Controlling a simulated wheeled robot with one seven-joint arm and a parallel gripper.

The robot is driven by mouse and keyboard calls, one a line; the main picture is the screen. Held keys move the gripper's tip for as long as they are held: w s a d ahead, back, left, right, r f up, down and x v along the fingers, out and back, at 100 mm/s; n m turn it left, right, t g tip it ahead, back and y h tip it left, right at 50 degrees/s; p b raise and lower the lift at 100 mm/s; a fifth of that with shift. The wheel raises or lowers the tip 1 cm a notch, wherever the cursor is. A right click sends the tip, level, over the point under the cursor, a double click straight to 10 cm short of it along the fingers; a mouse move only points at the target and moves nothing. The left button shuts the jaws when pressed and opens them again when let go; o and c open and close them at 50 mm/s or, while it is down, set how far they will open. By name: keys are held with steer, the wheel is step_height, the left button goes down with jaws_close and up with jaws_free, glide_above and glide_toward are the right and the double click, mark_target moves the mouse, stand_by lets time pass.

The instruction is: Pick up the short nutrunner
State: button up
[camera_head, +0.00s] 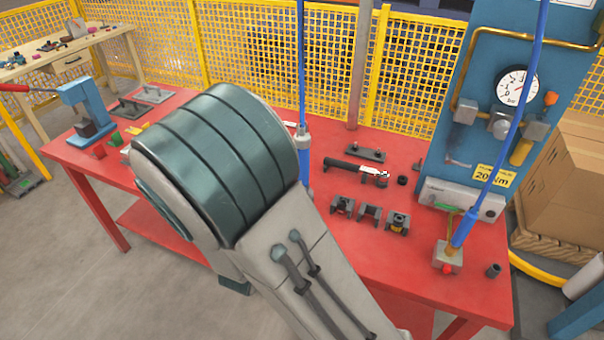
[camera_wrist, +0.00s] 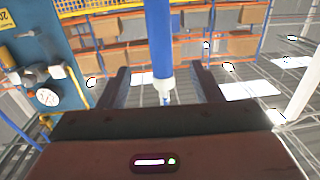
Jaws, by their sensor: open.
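A blue nutrunner (camera_head: 304,165) with a pale collar hangs upright on a blue hose at the centre of the head view. My arm hides its lower part. In the wrist view, a blue tool body (camera_wrist: 159,40) with a white collar, apparently this nutrunner, appears between my fingers. My gripper (camera_wrist: 162,75) is open, one finger on each side with gaps. I cannot tell how deep the tool sits between them. My gripper is hidden behind my arm in the head view. A second blue nutrunner (camera_head: 466,226) leans above a grey block at right. The pictures do not clearly show which is shorter.
The red table (camera_head: 345,238) carries a black-handled tool (camera_head: 350,167), several small dark fixtures (camera_head: 370,213) and a grey block (camera_head: 447,257). A blue panel (camera_head: 478,90) with a gauge stands at right. Yellow mesh fencing (camera_head: 415,70) runs behind. A blue press (camera_head: 85,105) stands at left.

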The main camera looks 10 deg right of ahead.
steer(key=p+x, duration=0.1)
steer(key=x, duration=0.3)
steer(key=p+x, duration=0.1)
steer(key=x, duration=0.4)
steer(key=p+x, duration=0.1)
steer(key=x, duration=0.3)
steer(key=shift+w+d+r, duration=0.2)
steer(key=shift+w+r, duration=0.1)
steer(key=shift+r, duration=0.05)
steer(key=shift+c, duration=0.3)
jaws_close()
stand_by(0.6)
